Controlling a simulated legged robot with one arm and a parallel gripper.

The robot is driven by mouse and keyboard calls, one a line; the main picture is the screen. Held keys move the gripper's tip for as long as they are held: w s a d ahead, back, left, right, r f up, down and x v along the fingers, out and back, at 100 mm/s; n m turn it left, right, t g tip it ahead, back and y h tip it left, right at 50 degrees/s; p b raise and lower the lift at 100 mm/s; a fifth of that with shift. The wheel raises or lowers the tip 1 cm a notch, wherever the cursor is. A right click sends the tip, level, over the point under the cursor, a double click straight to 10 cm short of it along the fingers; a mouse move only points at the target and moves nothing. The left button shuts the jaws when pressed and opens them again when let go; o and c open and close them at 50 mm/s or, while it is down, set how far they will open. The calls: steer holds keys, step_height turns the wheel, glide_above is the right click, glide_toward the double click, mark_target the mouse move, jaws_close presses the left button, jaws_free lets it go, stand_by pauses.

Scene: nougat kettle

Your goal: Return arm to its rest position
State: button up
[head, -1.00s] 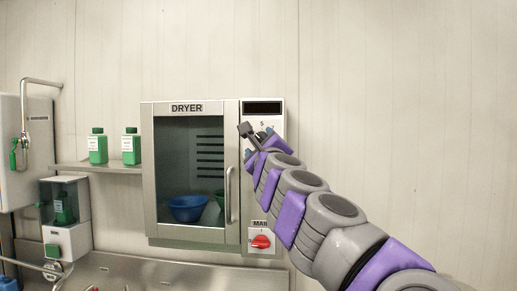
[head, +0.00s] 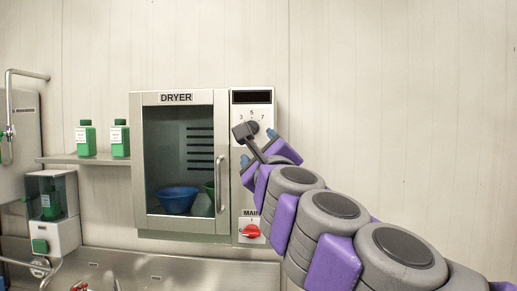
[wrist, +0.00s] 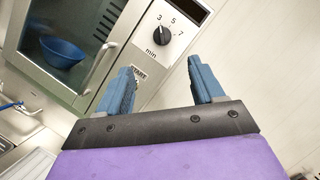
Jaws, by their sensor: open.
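My gripper (wrist: 161,88) has two blue fingers spread apart with nothing between them in the wrist view. In the head view my gripper (head: 256,147) is in front of the dryer's right-hand control panel, just below the black timer knob (head: 252,127). In the wrist view the timer knob (wrist: 160,34) shows beyond the fingers, clear of them. My purple and grey arm reaches from the lower right up to the panel and covers part of it.
The dryer (head: 175,98) is on the wall with its glass door shut and a blue bowl (head: 177,200) inside. A red switch (head: 249,231) sits low on the panel. Green bottles (head: 86,139) stand on a shelf (head: 95,160) at left. The wall at right is clear.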

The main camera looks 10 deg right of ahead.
stand_by(0.3)
steer(key=s+a+f+n+g+y+b, duration=0.1)
steer(key=s+a+f+n+g+y, duration=0.15)
steer(key=a+n+y, duration=0.35)
steer(key=s+a+f+n+g+y+b, duration=0.1)
steer(key=s+a+f+n+y, duration=0.25)
steer(key=a+n, duration=0.45)
steer(key=s+a+f+n+g, duration=0.1)
steer(key=s+f+n+g, duration=0.15)
steer(key=f, duration=0.45)
steer(key=s+a+f+n+g+b, duration=0.15)
steer(key=f+n, duration=0.25)
steer(key=f, duration=0.4)
steer(key=s+a+f+n+g+p, duration=0.1)
steer(key=s+a+f+n+g, duration=0.15)
steer(key=f, duration=0.45)
steer(key=s+d+f+n+g+h+b, duration=0.1)
steer(key=s+d+f+n+g+h, duration=0.25)
steer(key=f, duration=0.55)
steer(key=s+d+f+m+g+h+b, duration=0.15)
steer(key=s+d+f+g, duration=0.25)
steer(key=s+d+f, duration=0.45)
steer(key=s+d+f+n+g+h, duration=0.1)
steer(key=s+d+f+g+h, duration=0.3)
steer(key=s+d+f, duration=0.4)
steer(key=s+f+g, duration=0.1)
steer(key=s+f, duration=0.1)
steer(key=s, duration=0.2)
steer(key=shift+n, duration=0.3)
